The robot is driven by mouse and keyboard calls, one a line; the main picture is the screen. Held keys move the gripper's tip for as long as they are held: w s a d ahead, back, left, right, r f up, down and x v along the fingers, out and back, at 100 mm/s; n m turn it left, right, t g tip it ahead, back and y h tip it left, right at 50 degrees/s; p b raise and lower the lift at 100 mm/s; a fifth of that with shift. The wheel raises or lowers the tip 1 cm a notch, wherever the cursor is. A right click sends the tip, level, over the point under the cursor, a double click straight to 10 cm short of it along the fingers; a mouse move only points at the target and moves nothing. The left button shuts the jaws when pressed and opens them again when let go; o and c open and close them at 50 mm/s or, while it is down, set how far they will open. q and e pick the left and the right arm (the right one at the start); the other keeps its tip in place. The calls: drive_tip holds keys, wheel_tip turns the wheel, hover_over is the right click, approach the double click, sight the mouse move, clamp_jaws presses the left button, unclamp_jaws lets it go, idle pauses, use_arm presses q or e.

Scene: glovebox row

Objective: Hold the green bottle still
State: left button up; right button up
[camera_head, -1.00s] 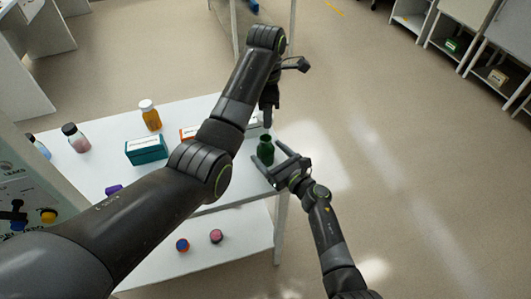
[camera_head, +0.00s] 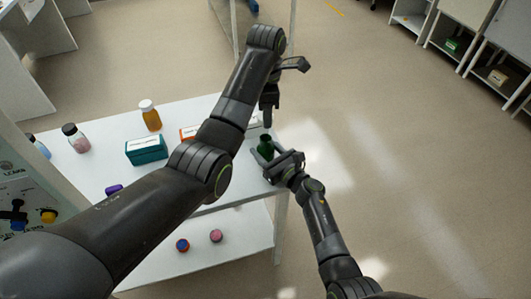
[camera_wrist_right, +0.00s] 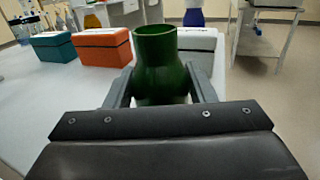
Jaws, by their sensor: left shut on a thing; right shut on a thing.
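The green bottle (camera_head: 265,148) stands upright near the right end of the white table. In the right wrist view the bottle (camera_wrist_right: 158,62) shows an open, uncapped mouth. My right gripper (camera_head: 272,163) is shut on the bottle, with one finger on each side of its body; these fingers (camera_wrist_right: 160,88) also show in the right wrist view. My left gripper (camera_head: 267,116) points down just above and behind the bottle, apart from it. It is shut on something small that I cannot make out.
On the white table (camera_head: 100,180) are a teal box (camera_head: 147,150), an orange box (camera_head: 189,133), an orange bottle (camera_head: 150,115) and a pinkish bottle (camera_head: 76,138). Two small round items lie on the lower shelf (camera_head: 200,260). The floor to the right is clear.

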drive_tip(key=c, duration=0.4)
use_arm(q)
drive_tip(key=shift+f, duration=2.5)
drive_tip(key=shift+f, duration=0.85)
drive_tip(key=shift+f, duration=0.55)
